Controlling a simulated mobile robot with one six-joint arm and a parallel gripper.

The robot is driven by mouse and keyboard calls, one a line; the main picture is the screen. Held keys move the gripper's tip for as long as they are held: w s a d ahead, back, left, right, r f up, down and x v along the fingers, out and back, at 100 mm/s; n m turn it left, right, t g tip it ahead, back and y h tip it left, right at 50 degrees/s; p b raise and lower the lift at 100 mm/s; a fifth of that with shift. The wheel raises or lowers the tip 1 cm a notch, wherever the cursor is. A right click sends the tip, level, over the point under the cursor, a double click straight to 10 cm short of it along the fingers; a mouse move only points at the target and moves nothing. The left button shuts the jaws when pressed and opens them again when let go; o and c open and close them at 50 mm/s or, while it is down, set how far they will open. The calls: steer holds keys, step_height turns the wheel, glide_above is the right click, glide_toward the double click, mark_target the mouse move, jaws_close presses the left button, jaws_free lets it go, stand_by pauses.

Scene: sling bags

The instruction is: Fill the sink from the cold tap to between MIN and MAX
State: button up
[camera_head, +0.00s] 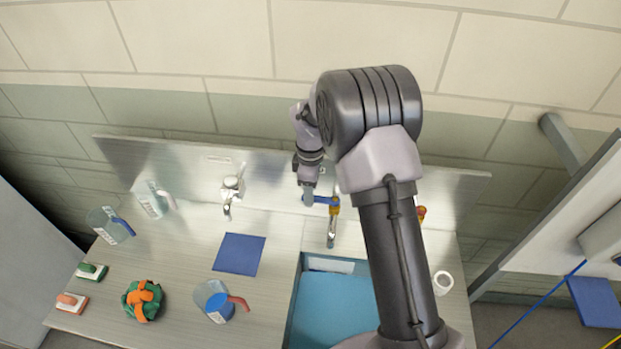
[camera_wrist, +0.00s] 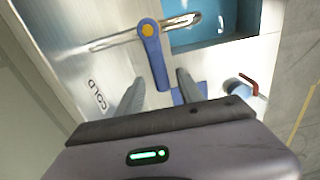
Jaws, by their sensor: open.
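The cold tap's blue lever (camera_head: 318,200) is beside my gripper (camera_head: 308,194) in the head view. In the wrist view the blue lever (camera_wrist: 156,60) has an orange cap, and its free end lies in the picture between the tips of my open gripper (camera_wrist: 160,76); contact is unclear. A COLD label (camera_wrist: 97,94) is on the metal panel. The metal spout (camera_head: 331,232) points over the sink (camera_head: 295,318), whose inside is blue. A pale plate (camera_head: 330,265) is on its back wall; its marks are unreadable. I cannot tell whether water runs or its level. My arm hides the sink's right part.
A red-handled tap (camera_head: 421,213) shows behind my arm. Left of the sink are a blue mat (camera_head: 240,254), a red-handled jug (camera_head: 213,300), a green-orange cloth (camera_head: 143,300), brushes (camera_head: 92,271) and another tap (camera_head: 231,190). A white cup (camera_head: 442,282) stands right.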

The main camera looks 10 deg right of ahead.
step_height(320, 180, up, 17)
steer(key=p, duration=0.1)
steer(key=shift+f, duration=0.15)
